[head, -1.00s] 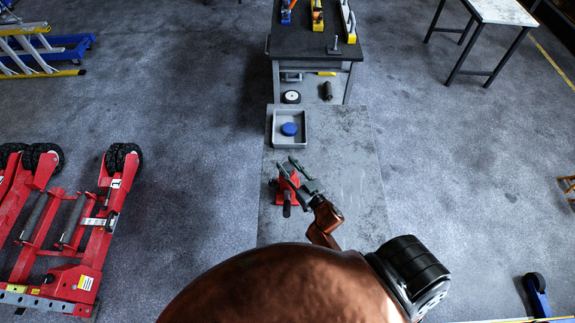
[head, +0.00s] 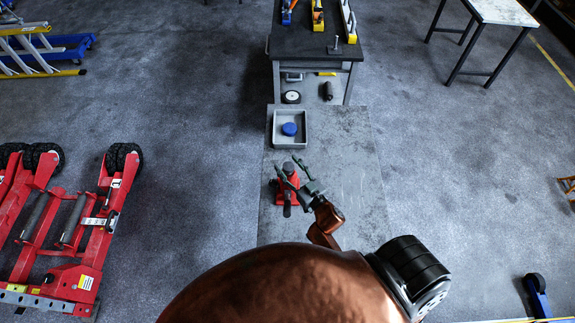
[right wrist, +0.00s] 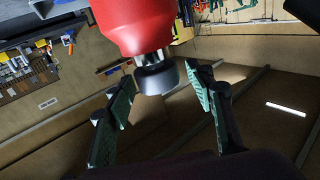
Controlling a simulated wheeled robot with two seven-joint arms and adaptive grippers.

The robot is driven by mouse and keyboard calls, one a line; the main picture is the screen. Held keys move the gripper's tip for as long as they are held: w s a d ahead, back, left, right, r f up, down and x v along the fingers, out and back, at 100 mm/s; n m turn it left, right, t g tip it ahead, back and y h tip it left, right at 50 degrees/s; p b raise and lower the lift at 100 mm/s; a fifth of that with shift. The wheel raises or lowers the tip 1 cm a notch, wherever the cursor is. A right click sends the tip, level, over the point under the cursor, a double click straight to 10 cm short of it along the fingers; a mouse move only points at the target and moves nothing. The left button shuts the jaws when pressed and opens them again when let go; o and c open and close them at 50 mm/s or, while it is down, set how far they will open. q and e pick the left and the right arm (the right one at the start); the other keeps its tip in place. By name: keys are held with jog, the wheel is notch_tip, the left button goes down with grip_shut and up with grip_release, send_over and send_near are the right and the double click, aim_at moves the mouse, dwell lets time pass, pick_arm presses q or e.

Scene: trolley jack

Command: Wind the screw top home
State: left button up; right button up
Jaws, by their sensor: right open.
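A red bottle jack (head: 289,193) stands upright on the grey bench, with a dark handle socket at its front. In the right wrist view its red body (right wrist: 135,22) comes in from the top, and a short silver stem ends in a dark round screw top (right wrist: 157,79). My right gripper (head: 297,168) is at the jack's top. In the right wrist view the gripper (right wrist: 160,80) is open, its green-padded fingers on either side of the screw top, with a visible gap on both sides. My left gripper is not in view.
A grey tray (head: 305,143) with a blue round piece (head: 289,129) lies behind the jack on the bench (head: 345,160). The bench is bare to the right. A dark table (head: 310,42) with tools stands beyond. Red wheeled equipment (head: 75,235) is on the floor at left.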

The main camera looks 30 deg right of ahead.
jog(key=s, duration=1.1)
jog(key=shift+s+d, duration=0.3)
jog(key=shift+s, duration=0.05)
